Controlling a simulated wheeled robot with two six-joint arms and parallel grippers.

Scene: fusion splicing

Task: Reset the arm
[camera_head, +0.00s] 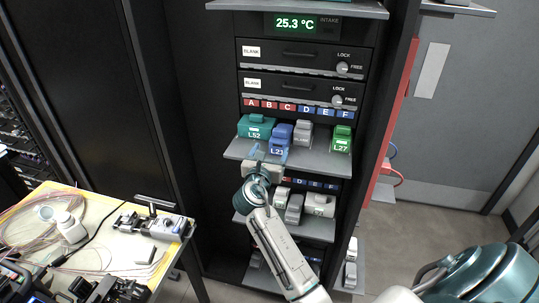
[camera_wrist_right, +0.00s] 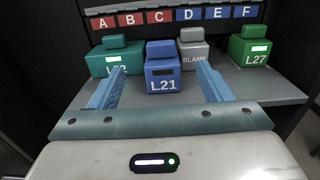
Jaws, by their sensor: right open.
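My right gripper (camera_head: 269,154) is in front of the upper grey shelf (camera_head: 318,166) of the rack. Its two blue fingers are apart in the right wrist view (camera_wrist_right: 160,88). The blue module L21 (camera_wrist_right: 163,72) shows between and beyond the fingertips; I cannot tell whether they touch it. In the head view L21 (camera_head: 281,136) stands on the shelf just beyond the fingers. The teal module L52 (camera_head: 256,127) is to its left, partly behind the left finger in the wrist view. The grey BLANK module (camera_head: 303,132) and green L27 (camera_head: 342,139) are to its right. My left gripper is not in view.
Drawers with lock knobs (camera_head: 342,68) and a strip lettered A to F (camera_head: 298,107) are above the shelf. Lower shelves (camera_head: 306,228) hold more modules close below my right gripper. A cluttered workbench (camera_head: 95,225) is at lower left. Open floor (camera_head: 430,225) lies right of the rack.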

